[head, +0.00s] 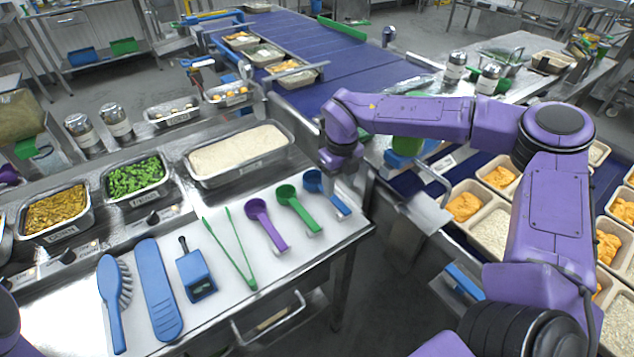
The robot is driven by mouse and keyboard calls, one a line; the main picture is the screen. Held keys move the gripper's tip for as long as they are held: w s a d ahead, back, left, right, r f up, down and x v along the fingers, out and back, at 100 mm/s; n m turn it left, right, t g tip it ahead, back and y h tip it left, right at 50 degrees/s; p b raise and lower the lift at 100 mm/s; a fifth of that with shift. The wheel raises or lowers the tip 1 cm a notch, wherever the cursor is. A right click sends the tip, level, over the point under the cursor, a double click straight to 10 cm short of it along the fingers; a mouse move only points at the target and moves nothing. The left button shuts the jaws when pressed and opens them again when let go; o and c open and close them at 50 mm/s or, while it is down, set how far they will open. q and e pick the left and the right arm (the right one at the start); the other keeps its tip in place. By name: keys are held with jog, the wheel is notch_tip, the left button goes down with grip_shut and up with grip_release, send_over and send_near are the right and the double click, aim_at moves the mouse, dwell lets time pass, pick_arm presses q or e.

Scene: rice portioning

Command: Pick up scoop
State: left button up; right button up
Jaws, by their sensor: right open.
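Three scoops lie in a row on the steel counter (230,296): a purple scoop (266,225), a green scoop (297,209) and a blue scoop (340,206). My right gripper (336,170) is just above and beside the bowl of the blue scoop, at the counter's right end. It is open and appears to hold nothing. I cannot tell whether it touches the scoop; its fingers are small and partly hidden. A tray of rice (238,151) is behind the scoops. My left gripper is out of view.
Green tongs (233,254), a blue box-like tool (195,276), a flat blue tool (158,290) and a blue brush (111,300) lie left of the scoops. A blue conveyor (305,42) runs beyond.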

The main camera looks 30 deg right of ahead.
aim_at(336, 200)
jog(key=f, duration=0.1)
jog(key=f+p, duration=0.1)
jog(key=f, duration=0.2)
jog(key=shift+a+f, duration=0.25)
jog(key=shift+f, duration=0.05)
jog(key=shift+s+d+f, duration=0.1)
jog(key=shift+f, duration=0.2)
grip_shut()
jog(key=shift+r, duration=0.1)
